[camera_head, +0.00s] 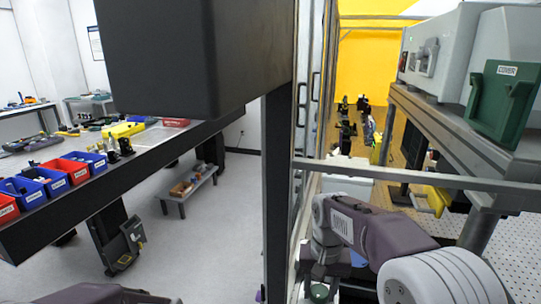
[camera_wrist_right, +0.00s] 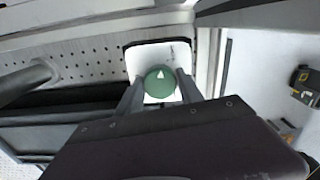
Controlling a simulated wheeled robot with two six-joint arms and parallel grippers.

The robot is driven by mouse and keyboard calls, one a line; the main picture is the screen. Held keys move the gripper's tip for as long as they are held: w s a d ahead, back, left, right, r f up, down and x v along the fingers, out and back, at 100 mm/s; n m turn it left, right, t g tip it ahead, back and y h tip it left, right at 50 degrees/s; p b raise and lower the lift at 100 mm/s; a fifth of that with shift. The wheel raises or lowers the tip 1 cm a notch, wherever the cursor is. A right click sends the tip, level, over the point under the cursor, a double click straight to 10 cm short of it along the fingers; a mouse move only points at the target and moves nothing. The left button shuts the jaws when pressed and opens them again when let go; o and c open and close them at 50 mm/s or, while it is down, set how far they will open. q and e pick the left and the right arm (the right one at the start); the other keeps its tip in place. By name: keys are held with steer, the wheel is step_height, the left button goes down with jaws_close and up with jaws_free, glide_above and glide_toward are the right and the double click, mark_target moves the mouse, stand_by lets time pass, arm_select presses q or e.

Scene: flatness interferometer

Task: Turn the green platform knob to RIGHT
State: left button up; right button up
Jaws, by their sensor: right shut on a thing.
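The green platform knob (camera_wrist_right: 160,87) is round and carries a small white arrow mark that points toward the top of the right wrist view. It sits on a white plate (camera_wrist_right: 144,58) with rounded corners. My right gripper (camera_wrist_right: 160,92) has one finger on each side of the knob and is shut on it. In the head view my right arm comes in from the lower right and its wrist bends down near the bottom middle. My left gripper is not in view.
A perforated metal panel (camera_wrist_right: 85,68) lies beside the plate. In the head view a bench with a grey instrument and a green cover (camera_head: 503,100) stands at right. A dark post (camera_head: 277,190) and rail run close to my right arm. Blue and red bins (camera_head: 32,192) stand at left.

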steer(key=shift+r+m+p, duration=0.1)
steer(key=shift+m+p, duration=0.35)
steer(key=shift+m, duration=1.25)
steer(key=o, duration=1.1)
